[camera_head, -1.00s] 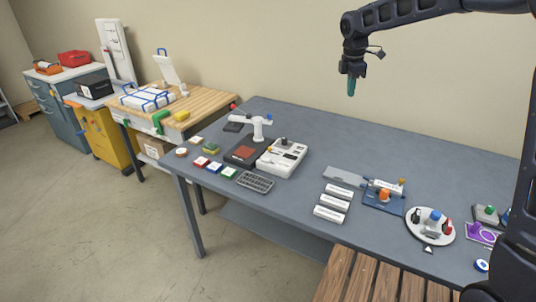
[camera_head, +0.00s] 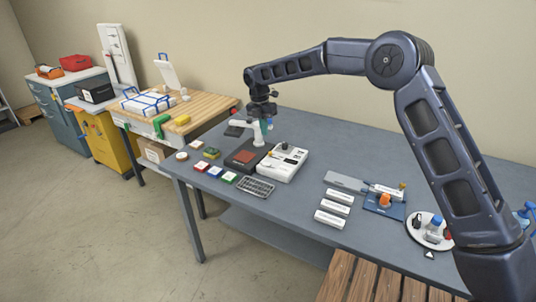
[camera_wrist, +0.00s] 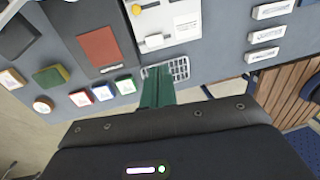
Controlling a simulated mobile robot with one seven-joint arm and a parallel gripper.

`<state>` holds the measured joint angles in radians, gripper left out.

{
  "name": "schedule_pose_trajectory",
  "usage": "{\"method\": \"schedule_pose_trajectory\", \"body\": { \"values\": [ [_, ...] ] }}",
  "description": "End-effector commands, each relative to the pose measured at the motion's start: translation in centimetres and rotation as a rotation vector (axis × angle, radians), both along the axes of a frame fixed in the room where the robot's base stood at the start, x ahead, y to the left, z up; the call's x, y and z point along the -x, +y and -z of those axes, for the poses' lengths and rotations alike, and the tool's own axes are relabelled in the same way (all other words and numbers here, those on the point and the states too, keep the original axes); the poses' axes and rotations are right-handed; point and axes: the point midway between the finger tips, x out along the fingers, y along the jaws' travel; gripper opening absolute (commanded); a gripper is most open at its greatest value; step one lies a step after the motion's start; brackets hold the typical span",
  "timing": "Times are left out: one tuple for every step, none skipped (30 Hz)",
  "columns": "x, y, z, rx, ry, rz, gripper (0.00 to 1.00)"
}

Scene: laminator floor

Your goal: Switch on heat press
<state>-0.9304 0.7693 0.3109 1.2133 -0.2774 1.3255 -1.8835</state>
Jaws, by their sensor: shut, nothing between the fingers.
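The heat press appears to be the dark base with a brown pad (camera_head: 244,157) and a white arm (camera_head: 246,123) on the grey table. A white control box (camera_head: 278,169) sits against its right side. In the wrist view the brown pad (camera_wrist: 101,47) shows beside the white box (camera_wrist: 178,28), which has a yellow knob (camera_wrist: 137,9) and a small white lever (camera_wrist: 155,41). My gripper (camera_head: 264,125) has teal fingers and is above the back of the press, near the white arm. In the wrist view its fingers (camera_wrist: 157,84) are together and empty.
A grey grate (camera_head: 256,187) lies in front of the box. Several small coloured blocks (camera_head: 213,171) sit left of it. White bars (camera_head: 334,203) and a blue fixture (camera_head: 383,203) are to the right. A wooden workbench (camera_head: 195,97) stands behind left. Table between box and bars is clear.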

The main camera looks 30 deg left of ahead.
Motion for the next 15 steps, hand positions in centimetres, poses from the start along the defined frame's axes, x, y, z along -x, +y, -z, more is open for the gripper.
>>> {"method": "schedule_pose_trajectory", "body": {
  "values": [
    [0.0, 0.0, 0.3, 0.001, 0.000, -0.003, 0.00],
    [0.0, 0.0, 0.5, 0.001, 0.000, -0.003, 0.00],
    [0.0, 0.0, 0.8, 0.001, 0.000, -0.003, 0.00],
    [0.0, -0.1, 1.1, 0.001, 0.000, -0.003, 0.00],
    [0.0, -0.2, 1.5, 0.002, 0.001, -0.002, 0.00],
    [0.0, -0.3, 2.0, 0.002, 0.001, -0.002, 0.00],
    [0.0, -0.4, 2.5, 0.002, 0.001, -0.002, 0.00],
    [0.0, -0.4, 3.1, 0.003, 0.001, -0.001, 0.00],
    [0.0, -0.5, 3.7, 0.003, 0.002, -0.001, 0.00],
    [0.0, -0.6, 4.3, 0.002, 0.002, -0.001, 0.00],
    [0.0, -0.6, 4.8, 0.002, 0.001, -0.002, 0.00],
    [0.1, -0.8, 5.5, 0.003, 0.002, -0.002, 0.00],
    [0.0, -0.8, 6.0, 0.003, 0.001, -0.002, 0.00],
    [0.0, -0.9, 6.5, 0.002, 0.001, -0.001, 0.00],
    [0.0, -1.0, 7.2, 0.002, 0.000, -0.001, 0.00]
  ]
}}
